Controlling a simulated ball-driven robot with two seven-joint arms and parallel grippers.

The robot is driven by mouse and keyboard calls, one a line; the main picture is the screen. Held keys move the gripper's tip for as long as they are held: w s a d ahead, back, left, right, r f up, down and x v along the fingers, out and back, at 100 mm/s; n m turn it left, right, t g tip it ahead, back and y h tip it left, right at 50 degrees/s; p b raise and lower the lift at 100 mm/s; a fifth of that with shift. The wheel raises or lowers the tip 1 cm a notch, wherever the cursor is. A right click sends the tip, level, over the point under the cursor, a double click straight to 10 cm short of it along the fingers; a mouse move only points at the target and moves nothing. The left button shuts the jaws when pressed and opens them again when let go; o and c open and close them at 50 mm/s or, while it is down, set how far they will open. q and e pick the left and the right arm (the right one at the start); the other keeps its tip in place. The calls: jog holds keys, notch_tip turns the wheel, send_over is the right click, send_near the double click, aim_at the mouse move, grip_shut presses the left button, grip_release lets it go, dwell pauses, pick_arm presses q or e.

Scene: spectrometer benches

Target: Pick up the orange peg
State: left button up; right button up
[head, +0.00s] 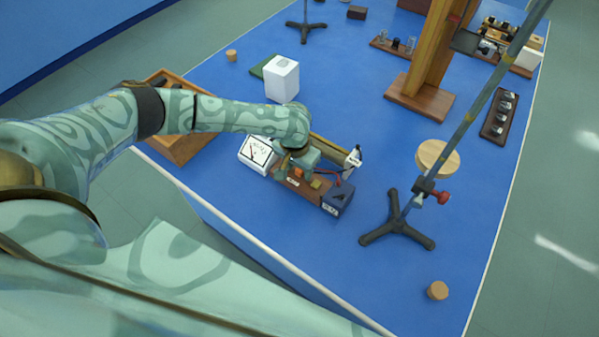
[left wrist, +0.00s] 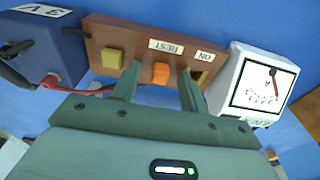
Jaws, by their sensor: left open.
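The orange peg (left wrist: 161,73) stands on a brown wooden board (left wrist: 130,36), in front of the REST label. In the head view a small part of the orange peg (head: 298,173) shows under my left gripper (head: 296,168). In the left wrist view my left gripper (left wrist: 158,80) is open, with one finger on each side of the peg. The fingers seem apart from it, but I cannot tell how far down they reach. A yellow block (left wrist: 112,60) is to the left on the board, and another yellow piece (left wrist: 200,76) is partly hidden behind the right finger.
A white meter (head: 256,153) and a dark blue 3 V box (head: 337,199) flank the board. A brass-coloured tube (head: 331,148) lies behind it. A tripod stand (head: 397,228), a white box (head: 281,79) and a wooden tray (head: 186,148) stand around. The front right of the blue bench is mostly clear.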

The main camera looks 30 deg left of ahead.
pick_arm(q)
grip_shut()
